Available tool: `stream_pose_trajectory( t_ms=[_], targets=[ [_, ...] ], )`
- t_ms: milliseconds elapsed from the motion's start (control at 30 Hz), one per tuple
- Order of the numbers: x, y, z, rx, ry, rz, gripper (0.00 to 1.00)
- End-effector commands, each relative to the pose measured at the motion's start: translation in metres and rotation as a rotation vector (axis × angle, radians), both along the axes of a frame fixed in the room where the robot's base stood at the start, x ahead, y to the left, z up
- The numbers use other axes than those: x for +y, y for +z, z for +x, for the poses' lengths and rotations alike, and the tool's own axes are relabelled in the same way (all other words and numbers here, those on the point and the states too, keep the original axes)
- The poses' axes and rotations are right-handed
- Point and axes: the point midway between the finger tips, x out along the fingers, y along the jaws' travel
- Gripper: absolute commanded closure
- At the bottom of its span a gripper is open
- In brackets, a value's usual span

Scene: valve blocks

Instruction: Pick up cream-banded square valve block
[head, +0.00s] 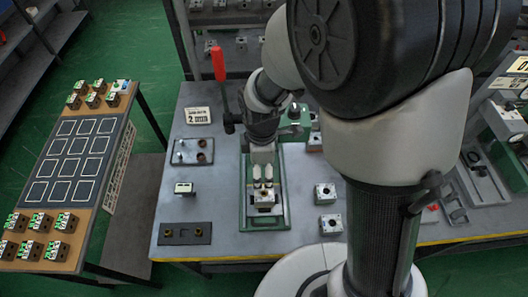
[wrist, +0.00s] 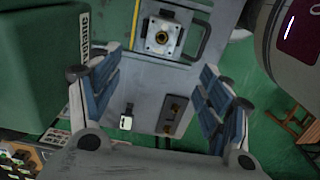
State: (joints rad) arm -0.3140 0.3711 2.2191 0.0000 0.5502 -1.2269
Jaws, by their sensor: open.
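My gripper (head: 263,183) points down over the green fixture (head: 250,217) on the grey bench. In the wrist view my gripper (wrist: 160,75) is open, its blue-padded fingers wide apart with nothing between them. A square metal valve block (head: 264,199) sits in the fixture, partly hidden by the fingers. In the wrist view this block (wrist: 152,44) shows a brass-coloured bore and lies beyond the fingertips, near the top edge. Other square blocks stand right of the fixture: one in the middle (head: 325,193) and one nearer the front (head: 330,224). I cannot make out a cream band on any.
A red-handled lever (head: 218,65) rises beside the fixture. Left of it are a small display box (head: 185,188), a dark plate with brass fittings (head: 185,233) and a metal plate (head: 192,151). A side table (head: 70,165) with several small blocks stands left.

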Motion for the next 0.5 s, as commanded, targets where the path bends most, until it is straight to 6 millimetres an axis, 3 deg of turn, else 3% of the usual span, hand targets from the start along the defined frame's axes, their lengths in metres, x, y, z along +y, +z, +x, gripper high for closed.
stream_pose_trajectory(
  t_ms=[300,500],
  targets=[
    [-0.001,-0.072,-0.002,0.006,-0.003,-0.002,0.28],
    [-0.001,-0.105,-0.001,0.004,-0.004,-0.001,0.28]
  ],
)
